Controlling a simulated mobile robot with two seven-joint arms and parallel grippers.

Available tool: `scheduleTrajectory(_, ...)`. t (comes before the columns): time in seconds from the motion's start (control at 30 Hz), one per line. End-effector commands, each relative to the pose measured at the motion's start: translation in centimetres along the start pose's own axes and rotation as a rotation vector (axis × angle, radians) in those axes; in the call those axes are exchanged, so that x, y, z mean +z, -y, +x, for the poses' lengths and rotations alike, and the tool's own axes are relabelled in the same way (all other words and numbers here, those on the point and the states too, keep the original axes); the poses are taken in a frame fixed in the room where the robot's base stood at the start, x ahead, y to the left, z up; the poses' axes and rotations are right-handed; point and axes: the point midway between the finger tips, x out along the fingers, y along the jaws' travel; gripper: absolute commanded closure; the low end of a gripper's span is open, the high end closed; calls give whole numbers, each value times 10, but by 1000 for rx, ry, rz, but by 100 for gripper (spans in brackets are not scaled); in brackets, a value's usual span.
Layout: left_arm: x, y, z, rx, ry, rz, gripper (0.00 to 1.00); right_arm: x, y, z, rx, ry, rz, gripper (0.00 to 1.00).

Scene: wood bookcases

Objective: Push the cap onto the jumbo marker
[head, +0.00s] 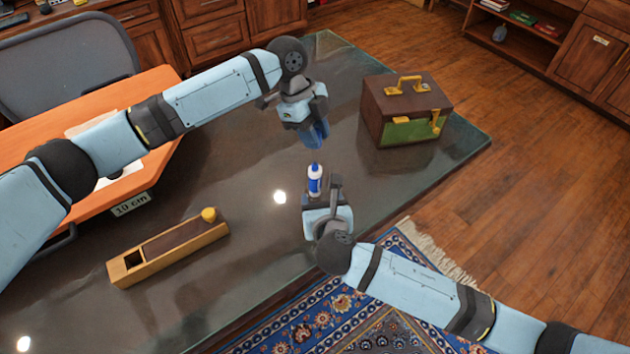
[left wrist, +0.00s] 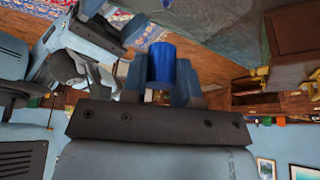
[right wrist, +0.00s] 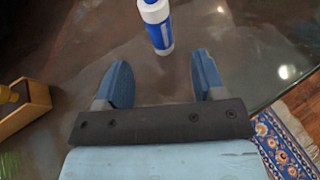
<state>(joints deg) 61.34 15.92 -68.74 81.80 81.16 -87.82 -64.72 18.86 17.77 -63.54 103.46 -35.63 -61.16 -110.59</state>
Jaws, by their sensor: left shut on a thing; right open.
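The jumbo marker (head: 315,181), white with a blue band, stands upright on the dark table top. It also shows in the right wrist view (right wrist: 156,24), just beyond the fingertips. My right gripper (head: 322,194) is low beside the marker; its fingers (right wrist: 160,72) are spread apart with nothing between them. My left gripper (head: 315,136) is above the table, higher than the marker and farther back. It is shut on a blue cylinder, the cap (left wrist: 162,62), seen between the fingers in the left wrist view. Cap and marker are apart.
A brown and green box with yellow handles (head: 407,108) stands at the back right of the table. A long wooden box with a yellow knob (head: 170,248) lies at the front left. An orange desk (head: 35,165) is at the left. The table between is clear.

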Motion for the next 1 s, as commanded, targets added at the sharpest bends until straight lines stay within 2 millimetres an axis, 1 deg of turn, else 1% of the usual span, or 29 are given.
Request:
scheduleTrajectory(0.03,0,0,0,0,0,0,94,0,0,11,-1,0,0,37)
scheduleTrajectory(0.2,0,0,0,0,0,0,94,0,-1,44,0,0,1,37)
scheduleTrajectory(0.3,0,0,0,0,0,0,94,0,0,61,0,-1,0,37)
scheduleTrajectory(0.43,0,0,0,0,0,0,94,0,-1,78,0,0,1,37)
scheduleTrajectory(0.6,0,0,0,0,0,0,94,0,0,90,0,-1,2,37)
scheduleTrajectory(0.93,0,0,0,0,0,0,94,0,-1,92,2,-1,2,37)
scheduleTrajectory(0.97,0,0,0,0,0,0,94,0,-1,92,2,-1,2,44)
scheduleTrajectory(1.0,0,0,0,0,0,0,94,0,-1,92,1,-1,2,53)
